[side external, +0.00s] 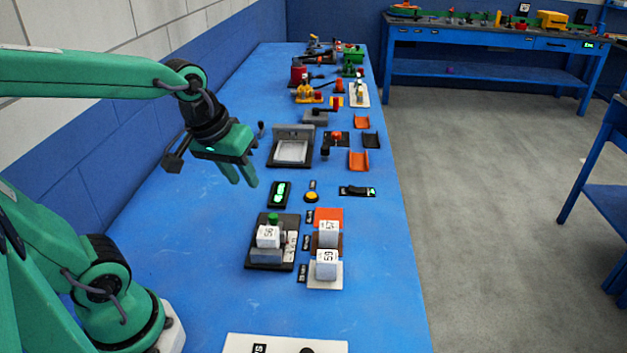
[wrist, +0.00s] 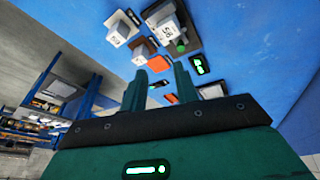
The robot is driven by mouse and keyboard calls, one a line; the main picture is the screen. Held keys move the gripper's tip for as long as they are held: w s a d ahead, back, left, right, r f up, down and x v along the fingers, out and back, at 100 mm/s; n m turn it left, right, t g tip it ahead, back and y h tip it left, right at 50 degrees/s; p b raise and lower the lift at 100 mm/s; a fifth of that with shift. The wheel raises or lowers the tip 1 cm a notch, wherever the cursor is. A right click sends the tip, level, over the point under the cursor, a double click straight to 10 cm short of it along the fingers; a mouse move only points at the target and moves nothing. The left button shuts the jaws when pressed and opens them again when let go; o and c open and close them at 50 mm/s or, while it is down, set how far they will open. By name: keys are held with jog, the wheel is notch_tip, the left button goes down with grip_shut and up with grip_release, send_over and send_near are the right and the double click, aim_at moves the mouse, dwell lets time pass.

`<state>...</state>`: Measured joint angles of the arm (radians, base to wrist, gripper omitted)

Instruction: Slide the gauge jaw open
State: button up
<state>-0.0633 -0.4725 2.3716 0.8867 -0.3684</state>
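A dark fixture (side external: 289,218) that looks like the gauge stands on the blue table, with a grey block part, a green knob (side external: 273,218) and a white cube marked 56 (side external: 268,236) on it. In the wrist view the same fixture (wrist: 197,42) is near the top, with its green knob (wrist: 181,45) and cube (wrist: 167,30). I cannot tell clearly which part is the jaw or how far open it stands. My gripper (side external: 241,182) is above the table, up and left of the fixture and apart from it. Its fingers are spread and empty.
Two numbered cubes (side external: 327,264) stand on pads right of the fixture. A yellow button (side external: 311,197) and green-lit displays (side external: 280,194) lie behind it. A white panel (side external: 285,344) is at the front. More devices line the table's far end. The left table area is clear.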

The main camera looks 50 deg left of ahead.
jog(key=w+a+f+n+g, duration=0.2)
jog(key=w+a+f+n, duration=0.25)
jog(key=w+n, duration=0.25)
jog(key=n+g, duration=0.2)
jog(key=n, duration=0.4)
send_over(273, 215)
notch_tip(273, 215, down, 8)
jog(key=shift+f, duration=0.1)
jog(key=shift+f, duration=0.1)
jog(key=shift+f, duration=3.8)
grip_shut()
